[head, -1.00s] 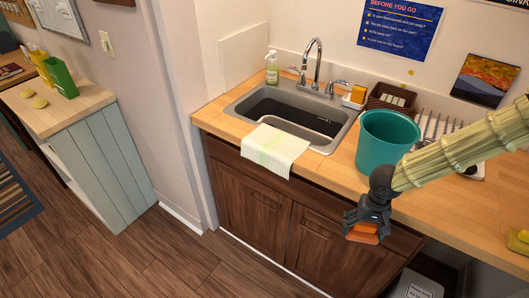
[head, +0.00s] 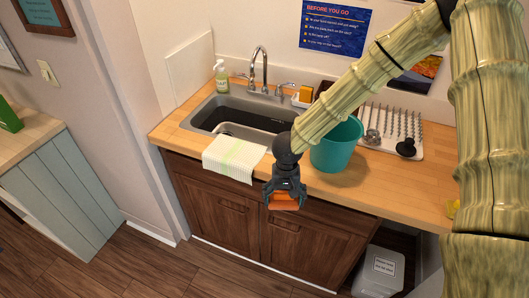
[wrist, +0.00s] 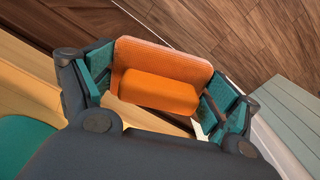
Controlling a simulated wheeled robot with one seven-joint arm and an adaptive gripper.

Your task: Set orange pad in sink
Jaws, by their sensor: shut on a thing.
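The orange pad (wrist: 160,78) is gripped between the two fingers of my gripper (wrist: 158,90) in the wrist view. In the head view my gripper (head: 285,198) points down in front of the counter's front edge, with the orange pad (head: 284,201) showing at its tips. The grey metal sink (head: 205,112) is set in the wooden counter, up and to the left of my gripper.
A striped towel (head: 234,158) hangs over the sink's front edge. A teal bucket (head: 333,157) stands right of the sink, close to my arm. A faucet (head: 260,68) and soap bottle (head: 221,76) stand behind the sink. A dish rack (head: 398,125) is farther right.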

